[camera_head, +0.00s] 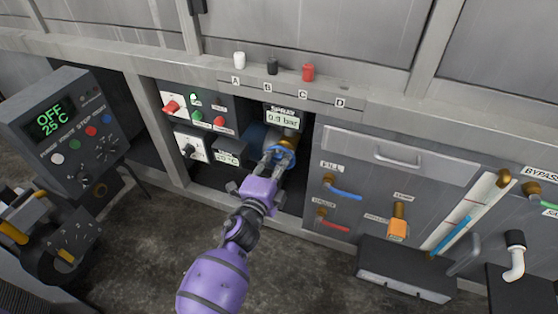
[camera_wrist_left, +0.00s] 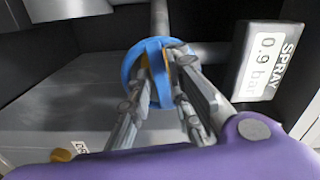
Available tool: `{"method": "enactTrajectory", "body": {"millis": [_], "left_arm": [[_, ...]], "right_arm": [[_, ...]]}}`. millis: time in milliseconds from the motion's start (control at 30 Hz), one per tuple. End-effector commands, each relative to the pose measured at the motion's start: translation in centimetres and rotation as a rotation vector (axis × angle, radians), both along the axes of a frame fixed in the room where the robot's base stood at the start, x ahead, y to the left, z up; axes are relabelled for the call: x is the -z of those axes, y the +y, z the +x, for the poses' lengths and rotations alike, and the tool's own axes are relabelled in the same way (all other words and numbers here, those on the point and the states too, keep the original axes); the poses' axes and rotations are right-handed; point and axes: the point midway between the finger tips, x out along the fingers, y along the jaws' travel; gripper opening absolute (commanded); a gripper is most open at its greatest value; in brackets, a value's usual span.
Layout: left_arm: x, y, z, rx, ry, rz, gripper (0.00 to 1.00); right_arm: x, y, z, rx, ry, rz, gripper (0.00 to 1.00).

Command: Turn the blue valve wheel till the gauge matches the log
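The blue valve wheel (camera_head: 279,157) sits in a dark recess below the ledge, and it shows close up in the left wrist view (camera_wrist_left: 131,70). My left gripper (camera_head: 274,158) reaches into the recess at the wheel. In the left wrist view its two fingers (camera_wrist_left: 162,70) lie on either side of a blue part of the wheel and appear closed on it; they hide part of the wheel. The spray gauge (camera_head: 283,118) above the wheel reads 0.9 bar, also in the left wrist view (camera_wrist_left: 266,62). I cannot make out a log. My right gripper is not in view.
White (camera_head: 239,60), black (camera_head: 272,66) and red (camera_head: 308,72) pieces stand on the ledge by A, B and C. A switch panel (camera_head: 196,115) borders the recess on the left. A drawer front (camera_head: 400,153) is right. A control box (camera_head: 75,130) reads OFF, 25 C.

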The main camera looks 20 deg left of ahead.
Motion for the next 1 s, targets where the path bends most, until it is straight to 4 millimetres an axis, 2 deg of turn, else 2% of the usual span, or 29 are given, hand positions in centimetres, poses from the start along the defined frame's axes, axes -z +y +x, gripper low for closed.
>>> {"method": "enactTrajectory", "body": {"millis": [333, 467, 567, 800, 1000], "left_arm": [[-0.1, 0.0, 0.0, 0.0, -0.002, -0.001, 0.31], [0.0, 0.1, -0.8, 0.0, -0.001, -0.001, 0.31], [0.0, 0.2, -2.3, -0.001, 0.0, -0.001, 0.31], [0.0, 0.6, -7.5, -0.001, 0.0, -0.001, 0.31], [0.0, 0.8, -10.7, -0.001, 0.0, -0.002, 0.31]], "right_arm": [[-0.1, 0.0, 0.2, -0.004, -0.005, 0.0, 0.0], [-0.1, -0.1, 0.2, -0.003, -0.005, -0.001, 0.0], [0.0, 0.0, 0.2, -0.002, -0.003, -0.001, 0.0], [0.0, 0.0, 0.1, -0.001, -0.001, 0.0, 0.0], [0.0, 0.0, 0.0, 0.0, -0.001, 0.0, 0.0]]}}
